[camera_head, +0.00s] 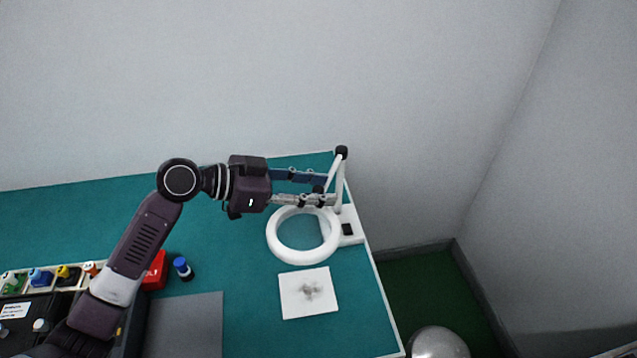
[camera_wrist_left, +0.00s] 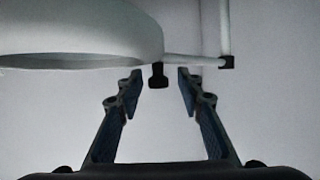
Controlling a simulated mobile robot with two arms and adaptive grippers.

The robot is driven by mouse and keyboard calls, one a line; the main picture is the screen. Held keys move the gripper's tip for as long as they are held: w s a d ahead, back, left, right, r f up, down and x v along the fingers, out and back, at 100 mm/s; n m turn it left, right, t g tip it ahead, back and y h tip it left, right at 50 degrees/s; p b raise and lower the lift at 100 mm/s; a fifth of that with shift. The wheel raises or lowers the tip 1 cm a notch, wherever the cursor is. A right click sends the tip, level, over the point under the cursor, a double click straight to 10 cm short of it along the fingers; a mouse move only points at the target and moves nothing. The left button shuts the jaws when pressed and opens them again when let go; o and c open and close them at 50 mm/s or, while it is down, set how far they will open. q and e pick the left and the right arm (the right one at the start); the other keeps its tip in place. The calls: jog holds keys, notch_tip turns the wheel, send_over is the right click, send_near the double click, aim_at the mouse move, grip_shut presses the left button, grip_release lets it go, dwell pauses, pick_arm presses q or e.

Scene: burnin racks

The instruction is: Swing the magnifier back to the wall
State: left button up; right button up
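The magnifier (camera_head: 303,258) is a white ring on a jointed white arm with a black joint (camera_head: 341,152) at its top. The ring hangs over the right part of the green table, and it also shows at upper left in the left wrist view (camera_wrist_left: 80,35). My left gripper (camera_head: 324,189) reaches in from the left beside the ring and the arm. Its fingers are apart in the left wrist view (camera_wrist_left: 160,88). A small black knob (camera_wrist_left: 158,76) on the magnifier appears between the fingertips, with gaps on both sides. My right gripper is not in view.
A white base plate (camera_head: 351,226) sits at the table's right edge. A white square card (camera_head: 291,306) with a small grey part lies in front of the ring. A blue-capped bottle (camera_head: 183,269), red box (camera_head: 155,271) and grey mat (camera_head: 185,325) are at left. The wall stands behind.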

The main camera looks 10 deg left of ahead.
pick_arm(q)
jog(key=shift+s, duration=0.1)
jog(key=shift+c, duration=0.4)
grip_shut()
